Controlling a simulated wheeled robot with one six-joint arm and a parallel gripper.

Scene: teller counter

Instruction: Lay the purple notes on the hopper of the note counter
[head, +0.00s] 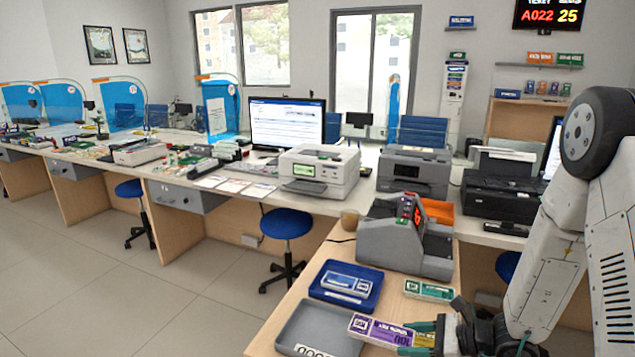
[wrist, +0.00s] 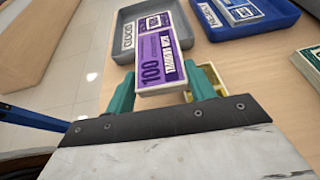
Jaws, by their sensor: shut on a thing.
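The purple notes (head: 380,329) are a flat banded bundle marked 100. My gripper (head: 424,338) is shut on their near end; in the wrist view the bundle (wrist: 160,62) sticks out forward between the teal fingers (wrist: 161,92). The far end of the bundle overlaps the grey tray in the picture; the height of the gap cannot be told. The note counter (head: 396,246) is a grey machine with a red display, standing further back on the same table. Its hopper is hard to make out at this angle. The counter is not in the wrist view.
The grey tray (head: 292,333) holds a white label or bundle. A blue tray (head: 322,292) with blue notes (head: 347,284) lies behind it. Green notes (head: 428,290) lie in front of the counter. A yellow bundle (wrist: 208,76) lies beside the purple notes. An orange tray (head: 440,211) is behind the counter.

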